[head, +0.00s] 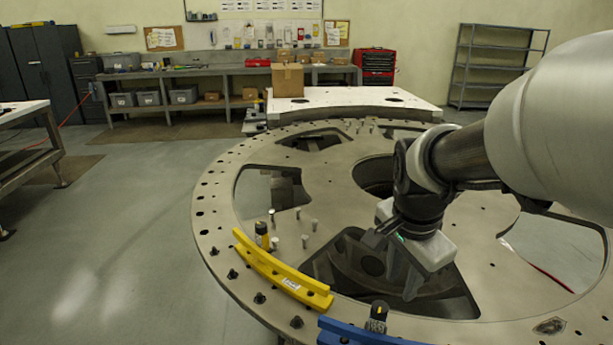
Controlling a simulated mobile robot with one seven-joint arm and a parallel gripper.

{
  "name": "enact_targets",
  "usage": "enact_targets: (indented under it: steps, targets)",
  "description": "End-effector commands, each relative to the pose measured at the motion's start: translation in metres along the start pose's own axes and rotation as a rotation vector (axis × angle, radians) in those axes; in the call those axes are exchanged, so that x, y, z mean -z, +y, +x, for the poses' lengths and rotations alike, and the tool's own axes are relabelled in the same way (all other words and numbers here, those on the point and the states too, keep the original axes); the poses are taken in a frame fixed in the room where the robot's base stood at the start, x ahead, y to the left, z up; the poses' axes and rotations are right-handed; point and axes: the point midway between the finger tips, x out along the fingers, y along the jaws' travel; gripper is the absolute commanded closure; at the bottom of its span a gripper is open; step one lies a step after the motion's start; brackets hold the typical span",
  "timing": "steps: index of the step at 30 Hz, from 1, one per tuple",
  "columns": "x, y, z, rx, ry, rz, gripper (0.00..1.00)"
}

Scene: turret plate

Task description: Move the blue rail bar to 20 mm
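The blue rail bar (350,335) lies at the rim of the turret plate (225,243) at the bottom of the head view. Its lower and right parts are cut off by the picture edge. A dark upright fitting (377,317) stands at its inner side. No scale or 20 mm mark is readable. My gripper (376,236) hangs above the plate, up from the blue bar in the picture and apart from it. Its fingers are small and dark, so their opening is unclear.
A yellow rail bar (270,268) with a white label lies along the rim to the left. A black and yellow cylinder (262,235) and several pale pegs (304,241) stand near it. The plate has large cutouts. A cardboard box (288,80) stands at the back.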

Motion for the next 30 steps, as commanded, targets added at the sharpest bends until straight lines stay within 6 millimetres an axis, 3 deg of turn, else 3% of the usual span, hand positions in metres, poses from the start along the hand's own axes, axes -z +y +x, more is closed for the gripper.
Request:
enact_targets:
  steps: [1,3,6,9,20,30]
  targets:
    - [0.008,0.006,0.027,-0.055,-0.035,0.156,0.73]
    - [0.015,0.013,0.053,-0.112,-0.067,0.353,0.73]
    - [0.019,0.02,0.08,-0.172,-0.096,0.559,0.73]
    - [0.021,0.024,0.094,-0.205,-0.108,0.674,0.73]
    - [0.019,0.028,0.112,-0.215,-0.112,0.714,0.73]
    - [0.013,0.033,0.143,-0.216,-0.112,0.713,0.73]
